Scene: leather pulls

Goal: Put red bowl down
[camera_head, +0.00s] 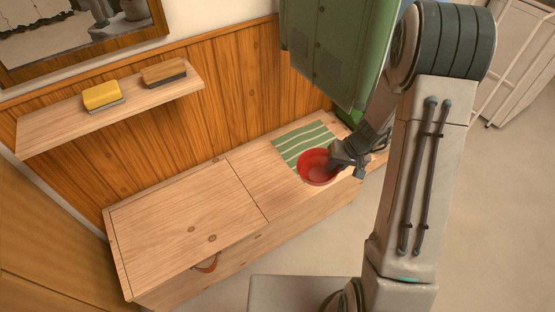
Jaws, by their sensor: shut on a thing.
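The red bowl (315,170) is at the right end of the wooden chest, upright and over the front part of a green striped cloth (300,141). My gripper (342,160) is shut on the bowl's right rim. My arm comes down to it from the right. I cannot tell whether the bowl's base touches the cloth or hangs just above it. The fingertips are small and partly hidden by the gripper body.
The wooden chest top (180,213) is bare to the left, with a leather pull (207,264) on its front. A green cabinet (335,50) hangs close behind my arm. A wall shelf (140,98) holds a yellow sponge (102,95) and a brush (164,72).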

